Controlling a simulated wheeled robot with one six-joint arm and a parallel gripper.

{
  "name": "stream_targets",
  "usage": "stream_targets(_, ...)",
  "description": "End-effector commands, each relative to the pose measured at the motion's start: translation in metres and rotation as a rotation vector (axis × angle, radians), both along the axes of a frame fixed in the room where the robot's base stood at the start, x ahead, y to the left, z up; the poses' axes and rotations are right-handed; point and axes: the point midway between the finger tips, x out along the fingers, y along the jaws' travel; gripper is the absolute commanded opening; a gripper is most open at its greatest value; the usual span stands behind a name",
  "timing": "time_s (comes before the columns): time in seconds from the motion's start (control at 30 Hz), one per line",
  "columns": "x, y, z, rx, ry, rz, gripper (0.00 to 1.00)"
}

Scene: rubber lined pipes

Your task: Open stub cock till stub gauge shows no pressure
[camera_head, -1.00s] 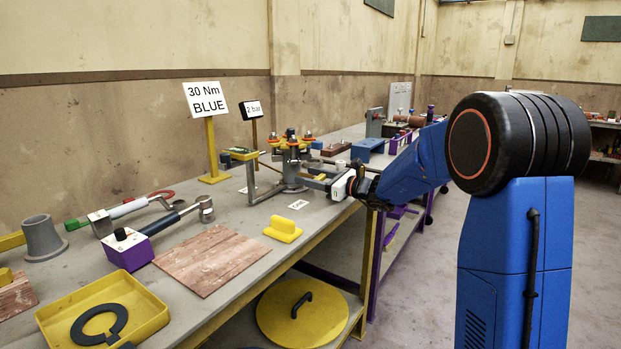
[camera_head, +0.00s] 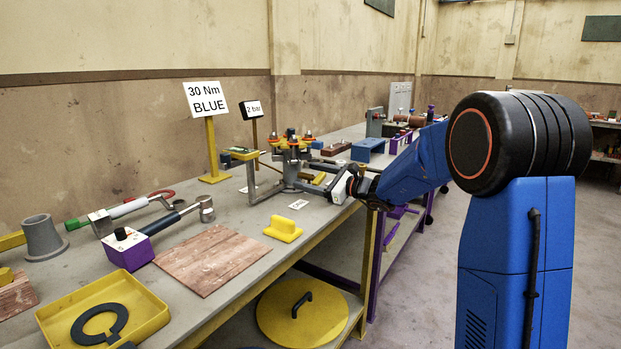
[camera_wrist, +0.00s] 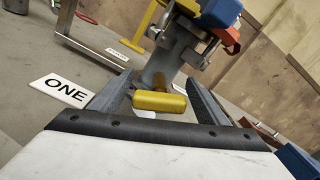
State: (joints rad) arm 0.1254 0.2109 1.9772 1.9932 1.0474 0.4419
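A grey pipe assembly with orange-and-black fittings on top (camera_head: 292,160) stands on the bench. A yellow bar-shaped handle, likely the stub cock's (camera_head: 319,178), shows beside its lower part. In the wrist view the yellow handle (camera_wrist: 160,102) lies crosswise between my two fingers, in front of the grey pipe stub (camera_wrist: 163,62). My gripper (camera_wrist: 150,92) is open, with a gap visible at the handle's left end; contact on the right is unclear. In the head view my gripper (camera_head: 334,187) reaches in from the right. I cannot make out a gauge dial or its reading.
A white ONE label (camera_wrist: 64,90) lies left of my gripper. A metal bracket frame (camera_head: 252,180) stands left of the assembly. A blue block (camera_head: 368,148) sits behind it. A yellow block (camera_head: 283,229) lies near the bench's front edge, with bare bench around it.

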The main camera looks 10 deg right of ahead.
Motion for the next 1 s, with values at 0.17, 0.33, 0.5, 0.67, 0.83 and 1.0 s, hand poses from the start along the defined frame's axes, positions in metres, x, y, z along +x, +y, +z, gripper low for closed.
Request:
stream_targets(0.17, -0.001, -0.002, 0.000, 0.000, 0.000, 0.000, 0.69)
stream_targets(0.33, -0.013, -0.014, 0.000, -0.001, 0.001, -0.002, 0.69)
stream_targets(0.5, -0.036, -0.038, 0.000, 0.000, 0.000, -0.004, 0.69)
stream_targets(0.67, -0.059, -0.060, 0.000, -0.001, -0.001, -0.003, 0.69)
stream_targets(0.83, -0.082, -0.084, 0.000, -0.001, 0.000, -0.004, 0.69)
stream_targets(1.0, -0.103, -0.104, 0.000, 0.000, 0.001, -0.004, 0.69)
